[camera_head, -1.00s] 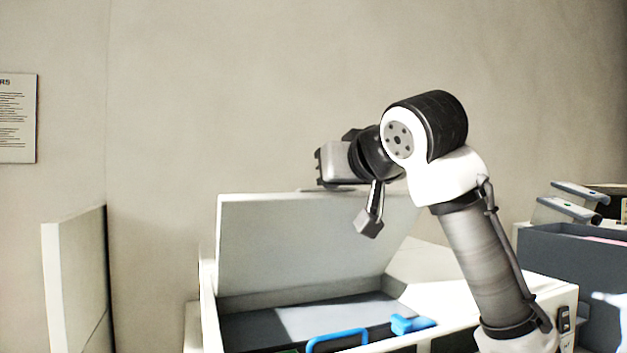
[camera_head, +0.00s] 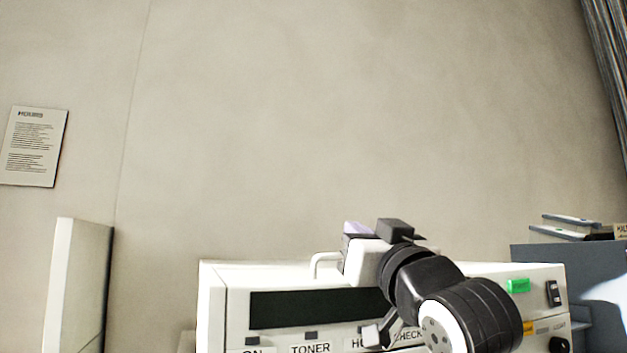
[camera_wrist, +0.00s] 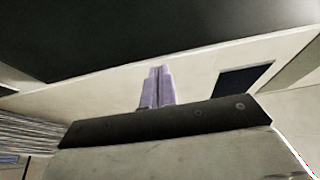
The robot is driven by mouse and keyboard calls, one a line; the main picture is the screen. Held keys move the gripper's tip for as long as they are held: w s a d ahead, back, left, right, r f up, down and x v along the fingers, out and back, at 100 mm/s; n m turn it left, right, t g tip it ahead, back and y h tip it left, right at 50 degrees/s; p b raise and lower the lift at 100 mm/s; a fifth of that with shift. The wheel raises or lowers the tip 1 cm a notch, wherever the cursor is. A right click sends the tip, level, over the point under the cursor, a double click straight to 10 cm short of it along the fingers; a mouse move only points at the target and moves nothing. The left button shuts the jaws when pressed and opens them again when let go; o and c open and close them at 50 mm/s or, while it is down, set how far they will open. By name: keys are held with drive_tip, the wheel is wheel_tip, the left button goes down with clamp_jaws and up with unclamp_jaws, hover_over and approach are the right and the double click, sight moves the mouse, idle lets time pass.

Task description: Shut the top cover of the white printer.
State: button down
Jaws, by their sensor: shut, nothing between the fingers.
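The white printer (camera_head: 213,315) fills the lower middle of the head view, cut off by the bottom edge. Its top cover (camera_head: 255,273) is down; the inside no longer shows. Whether a thin gap remains along its edge I cannot tell. A white handle (camera_head: 322,262) stands up at the top, left of my gripper. My gripper (camera_head: 356,228) is over the printer's top, its lilac fingertips together and empty. The fingertips (camera_wrist: 157,87) also show in the wrist view, in front of a pale band; whether they touch it is unclear.
A dark grey bin or box (camera_head: 555,262) with folders is close on the printer's right. A white upright panel (camera_head: 80,285) stands at the left, with a gap before the printer. The wall behind carries a notice (camera_head: 33,147). Space above the printer is clear.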

drive_tip(key=shift+s+d+f+t+y+b, duration=0.1)
drive_tip(key=shift+s+f+t+y+b, duration=0.1)
drive_tip(key=shift+f+t+b, duration=0.4)
drive_tip(key=shift+s+f+t+y+b, duration=0.1)
drive_tip(key=shift+s+f+t+b, duration=0.1)
drive_tip(key=shift+f+b, duration=0.65)
